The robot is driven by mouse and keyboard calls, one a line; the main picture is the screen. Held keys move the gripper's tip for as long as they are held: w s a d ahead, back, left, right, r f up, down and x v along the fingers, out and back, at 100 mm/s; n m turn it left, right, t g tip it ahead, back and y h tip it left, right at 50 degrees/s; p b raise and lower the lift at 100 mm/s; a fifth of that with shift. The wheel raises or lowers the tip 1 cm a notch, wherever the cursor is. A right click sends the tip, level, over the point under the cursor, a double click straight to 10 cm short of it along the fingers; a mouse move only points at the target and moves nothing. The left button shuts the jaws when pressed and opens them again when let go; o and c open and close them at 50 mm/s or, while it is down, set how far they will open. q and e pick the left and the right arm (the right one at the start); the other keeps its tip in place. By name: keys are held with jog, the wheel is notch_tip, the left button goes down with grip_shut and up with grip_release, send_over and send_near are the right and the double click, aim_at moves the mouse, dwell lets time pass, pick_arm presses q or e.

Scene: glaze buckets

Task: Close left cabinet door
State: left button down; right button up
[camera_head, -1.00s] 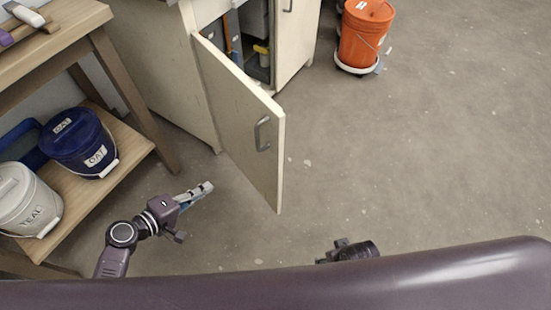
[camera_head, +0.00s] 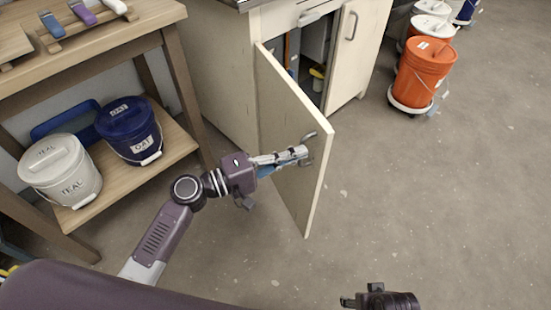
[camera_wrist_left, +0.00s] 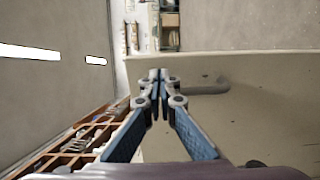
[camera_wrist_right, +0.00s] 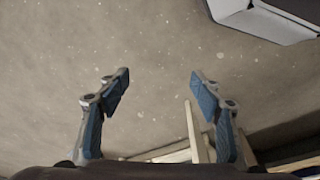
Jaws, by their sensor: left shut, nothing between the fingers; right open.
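The left cabinet door (camera_head: 290,130) is a cream panel that stands wide open, its free edge toward me. Its grey bar handle (camera_head: 309,150) is on the outer face, partly behind my left gripper. My left gripper (camera_head: 304,153) is shut and empty, with its fingertips at the handle on the door's outer face; I cannot tell if they touch. In the left wrist view, the closed fingertips (camera_wrist_left: 159,76) are beside the handle (camera_wrist_left: 205,86) and over the door (camera_wrist_left: 260,110). My right gripper (camera_wrist_right: 158,85) is open and empty above the floor.
The cabinet's right door (camera_head: 354,50) is shut. Items stand inside the opening. A wooden shelf table (camera_head: 185,95) at the left holds a blue bucket (camera_head: 128,125) and a white bucket (camera_head: 60,165). Orange buckets (camera_head: 424,75) stand at the back right. The floor at right is clear.

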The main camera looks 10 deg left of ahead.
aim_at(320, 145)
pick_arm(q)
jog(key=shift+x, duration=1.85)
